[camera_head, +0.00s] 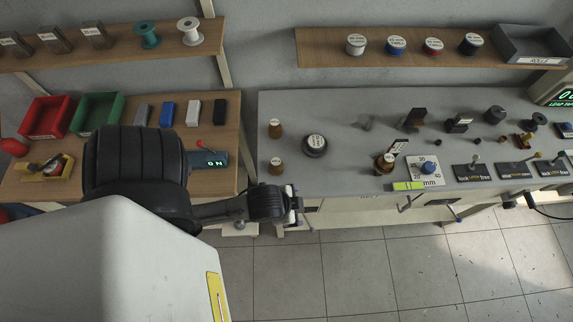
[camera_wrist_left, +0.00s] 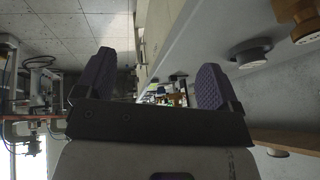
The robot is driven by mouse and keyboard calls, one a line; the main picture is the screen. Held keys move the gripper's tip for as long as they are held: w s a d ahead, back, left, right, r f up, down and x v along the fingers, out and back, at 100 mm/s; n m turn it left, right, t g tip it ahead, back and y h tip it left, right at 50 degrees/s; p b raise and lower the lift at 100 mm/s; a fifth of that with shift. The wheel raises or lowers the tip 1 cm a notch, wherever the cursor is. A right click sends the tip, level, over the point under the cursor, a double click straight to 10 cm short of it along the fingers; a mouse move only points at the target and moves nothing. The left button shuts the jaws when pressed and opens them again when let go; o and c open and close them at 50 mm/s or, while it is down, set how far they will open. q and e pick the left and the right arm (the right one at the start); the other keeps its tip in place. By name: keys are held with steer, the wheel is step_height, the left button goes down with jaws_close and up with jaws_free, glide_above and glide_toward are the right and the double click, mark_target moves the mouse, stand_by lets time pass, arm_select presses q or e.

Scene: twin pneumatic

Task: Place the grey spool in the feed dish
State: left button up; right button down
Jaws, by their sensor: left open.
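A pale grey-white spool (camera_head: 190,31) stands on the left wall shelf, to the right of a teal spool (camera_head: 147,34). I take it for the grey spool. I cannot tell for sure which thing is the feed dish. A dark round piece with a white label (camera_head: 314,146) sits on the left part of the grey bench. My left gripper (camera_head: 301,208) hangs in front of the bench's front edge, far from the spool. In the left wrist view, its two purple fingers (camera_wrist_left: 153,82) are apart with nothing between them. My right gripper is not in view.
The grey bench (camera_head: 350,105) holds brown knobs, switches and a dial plate (camera_head: 424,171). A wooden side table (camera_head: 225,175) carries a red bin (camera_head: 47,117), a green bin (camera_head: 97,114) and several blocks. The right shelf (camera_head: 430,62) holds labelled tins. The tiled floor in front is clear.

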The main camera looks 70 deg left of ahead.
arm_select(q)
steer(key=shift+n+g+h, duration=0.3)
steer(key=shift+g+h, duration=0.4)
steer(key=shift+g, duration=0.2)
steer(key=s+d, duration=0.3)
steer(key=shift+d, duration=0.25)
